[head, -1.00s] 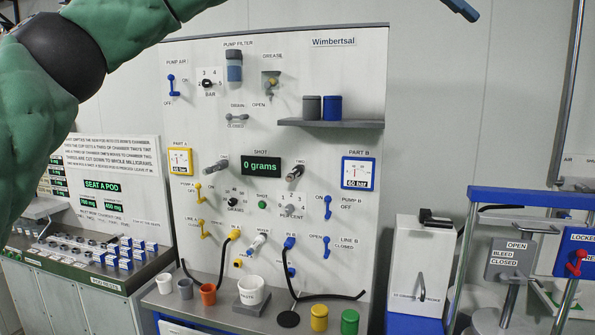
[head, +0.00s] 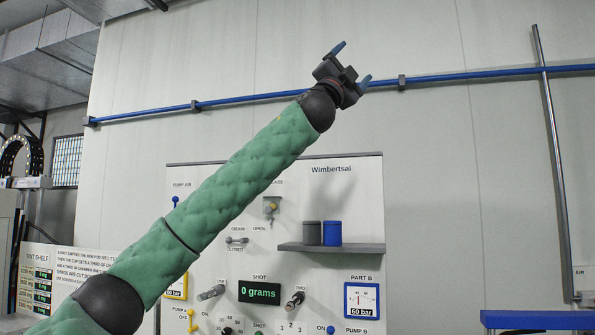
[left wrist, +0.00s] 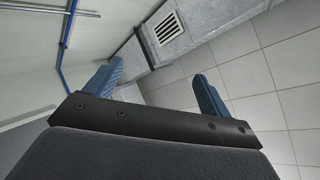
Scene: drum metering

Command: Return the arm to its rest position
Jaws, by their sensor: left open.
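My left arm, in a green quilted sleeve, reaches from the lower left up across the head view. My left gripper (head: 353,68) is raised above the white panel, in front of the bare wall. Its two blue fingertips are spread apart with nothing between them. In the left wrist view the same gripper (left wrist: 158,92) shows both blue fingers apart and empty, with wall, ceiling and floor tiles behind. My right gripper is not in view.
The white panel (head: 360,215) stands below, with a shelf (head: 330,248) holding a grey cup (head: 312,232) and a blue cup (head: 332,232). The display (head: 259,292) reads 0 grams. A blue pipe (head: 250,98) runs along the wall. Space around the gripper looks clear.

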